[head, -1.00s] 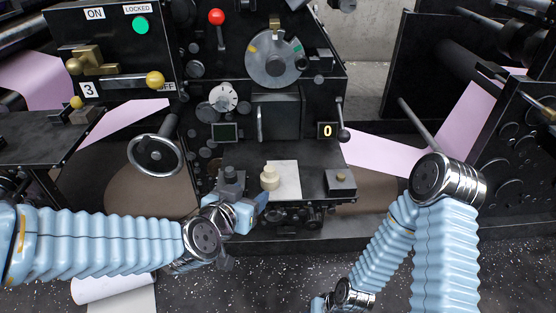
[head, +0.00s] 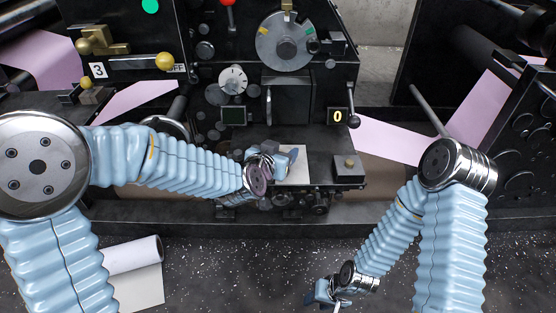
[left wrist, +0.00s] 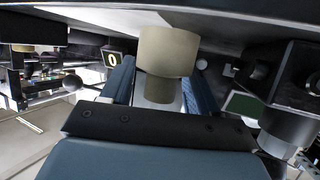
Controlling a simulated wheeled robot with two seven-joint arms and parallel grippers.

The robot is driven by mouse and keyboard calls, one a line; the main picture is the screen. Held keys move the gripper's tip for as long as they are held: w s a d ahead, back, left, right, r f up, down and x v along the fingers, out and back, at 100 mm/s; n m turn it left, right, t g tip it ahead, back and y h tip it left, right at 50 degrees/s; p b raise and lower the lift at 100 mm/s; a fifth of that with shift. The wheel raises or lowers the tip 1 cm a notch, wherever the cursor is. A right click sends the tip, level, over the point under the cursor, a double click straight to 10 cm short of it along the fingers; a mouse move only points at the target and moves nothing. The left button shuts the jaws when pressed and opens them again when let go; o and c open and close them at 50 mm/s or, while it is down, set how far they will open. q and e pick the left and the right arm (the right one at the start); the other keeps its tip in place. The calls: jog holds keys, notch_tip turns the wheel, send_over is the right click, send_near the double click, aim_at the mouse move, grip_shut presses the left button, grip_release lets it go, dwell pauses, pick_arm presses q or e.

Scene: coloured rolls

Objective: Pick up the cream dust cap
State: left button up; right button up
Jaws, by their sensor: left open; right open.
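The cream dust cap (left wrist: 167,52) shows in the left wrist view as a wide round body with a narrower neck. The neck lies between the two blue fingers of my left gripper (left wrist: 160,88), which is open. In the head view my left gripper (head: 284,160) is over the machine's front shelf, at the white sheet's left side, and hides the cap there. I cannot tell whether the fingers touch the cap. My right gripper (head: 326,294) is open and low over the floor, away from the shelf.
The white sheet (head: 297,171) lies on the dark shelf. A dark block with a small knob (head: 348,167) stands at the shelf's right end. A small lever (head: 352,118) sticks out above it. A white roll (head: 133,254) lies on the floor at left.

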pick_arm(q)
jog(key=shift+w, duration=0.15)
jog(key=shift+d, duration=0.1)
jog(key=c, duration=1)
